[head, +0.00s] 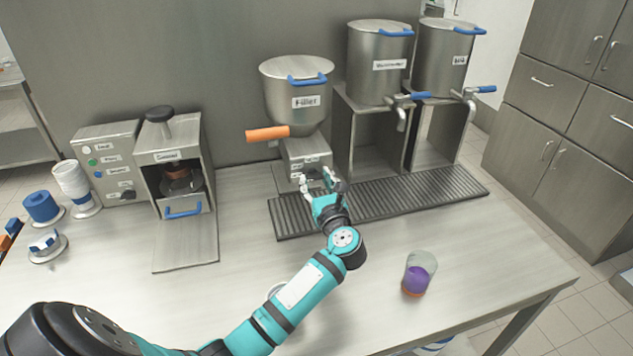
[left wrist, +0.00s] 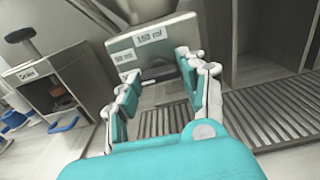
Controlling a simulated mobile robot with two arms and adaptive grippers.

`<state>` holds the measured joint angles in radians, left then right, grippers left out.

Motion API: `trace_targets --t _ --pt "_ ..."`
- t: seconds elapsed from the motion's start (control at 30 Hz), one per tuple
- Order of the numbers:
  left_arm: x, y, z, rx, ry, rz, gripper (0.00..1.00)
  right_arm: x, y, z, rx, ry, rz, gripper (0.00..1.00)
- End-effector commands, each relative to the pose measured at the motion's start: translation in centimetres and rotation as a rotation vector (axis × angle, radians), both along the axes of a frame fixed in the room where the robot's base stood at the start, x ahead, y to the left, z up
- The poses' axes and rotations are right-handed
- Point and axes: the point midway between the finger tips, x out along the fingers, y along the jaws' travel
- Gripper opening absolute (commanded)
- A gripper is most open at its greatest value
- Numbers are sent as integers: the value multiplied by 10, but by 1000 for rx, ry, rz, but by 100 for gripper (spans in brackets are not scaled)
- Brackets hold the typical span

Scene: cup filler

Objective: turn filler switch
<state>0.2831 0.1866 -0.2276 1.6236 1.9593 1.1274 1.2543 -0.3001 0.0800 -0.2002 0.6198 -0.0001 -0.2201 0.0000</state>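The filler (head: 297,95) is a steel hopper with a blue lid handle and an orange lever, above a steel box (head: 306,152). In the left wrist view, the box front has labels, one reading 150 ml (left wrist: 149,37), and a dark switch (left wrist: 157,73) below them. My left gripper (head: 321,183) is in front of this box, over the drip grate. Its fingers (left wrist: 158,80) are apart, one on each side of the switch in that view. I cannot tell whether they touch it. My right gripper is not in view.
A ribbed drip grate (head: 430,195) runs below the filler and two tapped steel tanks (head: 378,65). A sealer-like machine (head: 175,165) and a control box (head: 108,160) stand left. A clear cup with purple contents (head: 418,275) is at the front right. The counter's middle right is clear.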

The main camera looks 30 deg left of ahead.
Motion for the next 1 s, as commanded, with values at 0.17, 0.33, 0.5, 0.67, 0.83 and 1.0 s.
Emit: trace_targets --t 0.17,0.33,0.5,0.67,0.83,1.0 --pt "0 0 0 0 0 0 10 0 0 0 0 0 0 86" --pt "0 0 0 5 7 1 10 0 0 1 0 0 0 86" --pt "-1 0 0 35 47 1 10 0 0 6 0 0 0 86" --pt "-1 -1 1 97 121 1 10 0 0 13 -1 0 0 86" --pt "-1 0 1 186 227 2 10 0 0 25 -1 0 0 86" --pt "-1 -1 1 282 339 0 10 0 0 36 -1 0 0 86"
